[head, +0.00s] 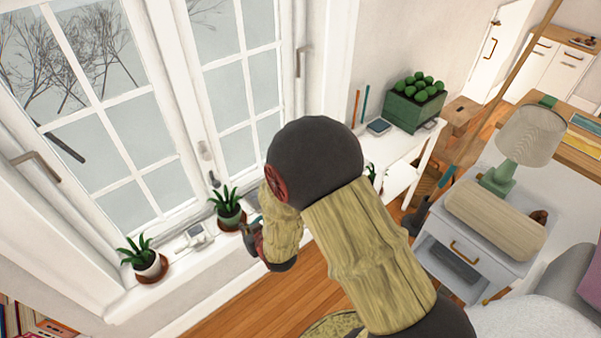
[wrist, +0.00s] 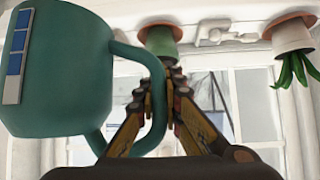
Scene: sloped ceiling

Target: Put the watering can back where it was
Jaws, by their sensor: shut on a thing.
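The watering can (wrist: 62,75) is teal with a blue-and-white strip on its side. It fills the left of the wrist view, close to the camera. My gripper (wrist: 172,82) is shut on the can's curved handle (wrist: 157,95). The can appears held in front of the window, near the sill. In the head view my gripper (head: 252,238) is mostly hidden behind my arm, beside the green pot (head: 230,217) on the sill. The can's body cannot be made out there. The wrist view shows the scene upside down.
The windowsill (head: 125,303) also holds a white potted plant (head: 150,266) and a small white object (head: 193,238). A nightstand (head: 460,245) with a lamp (head: 528,136) stands at right.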

